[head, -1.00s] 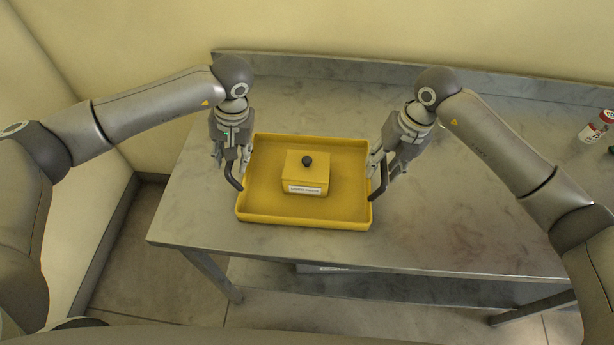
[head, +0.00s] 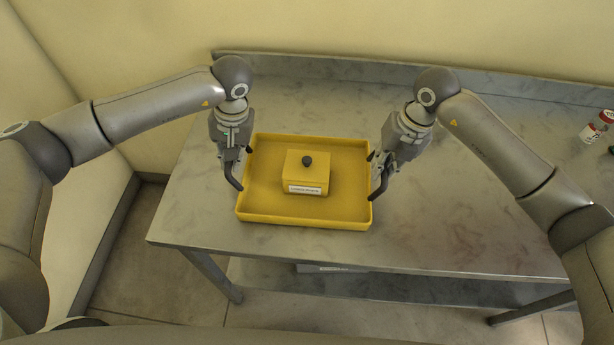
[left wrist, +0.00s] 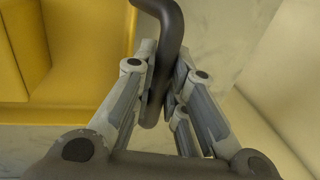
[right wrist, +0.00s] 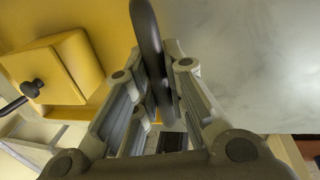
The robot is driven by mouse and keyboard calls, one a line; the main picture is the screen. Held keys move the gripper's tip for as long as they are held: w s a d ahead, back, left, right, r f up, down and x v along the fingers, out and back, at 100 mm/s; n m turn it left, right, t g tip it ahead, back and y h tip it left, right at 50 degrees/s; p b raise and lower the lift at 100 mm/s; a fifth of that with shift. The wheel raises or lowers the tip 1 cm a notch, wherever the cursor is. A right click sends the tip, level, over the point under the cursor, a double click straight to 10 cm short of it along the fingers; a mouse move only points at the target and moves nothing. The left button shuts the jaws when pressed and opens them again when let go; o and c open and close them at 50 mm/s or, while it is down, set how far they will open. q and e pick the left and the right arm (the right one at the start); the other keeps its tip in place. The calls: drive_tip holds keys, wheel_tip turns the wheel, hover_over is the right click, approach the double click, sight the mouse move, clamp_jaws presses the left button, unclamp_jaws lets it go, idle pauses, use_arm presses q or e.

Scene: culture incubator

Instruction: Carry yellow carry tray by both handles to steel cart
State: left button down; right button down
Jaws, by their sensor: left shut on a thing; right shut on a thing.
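The yellow carry tray (head: 305,220) rests on the steel table, with a yellow box (head: 306,172) with a black knob and a white label inside it. My left gripper (head: 236,165) is at the tray's left side, shut on the dark left handle (left wrist: 165,50). My right gripper (head: 384,165) is at the tray's right side, shut on the dark right handle (right wrist: 148,45). The tray's yellow wall also shows in the left wrist view (left wrist: 85,50), and the box in the right wrist view (right wrist: 55,70). No cart is clearly identifiable apart from the steel table.
The steel table (head: 460,200) has a raised back edge along the wall. A bottle with a red cap (head: 597,127) stands at the far right. The table top right of the tray is clear. A lower shelf (head: 400,287) shows underneath.

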use_arm(q)
drive_tip(key=shift+r, duration=0.2)
use_arm(e)
drive_tip(key=shift+r, duration=0.15)
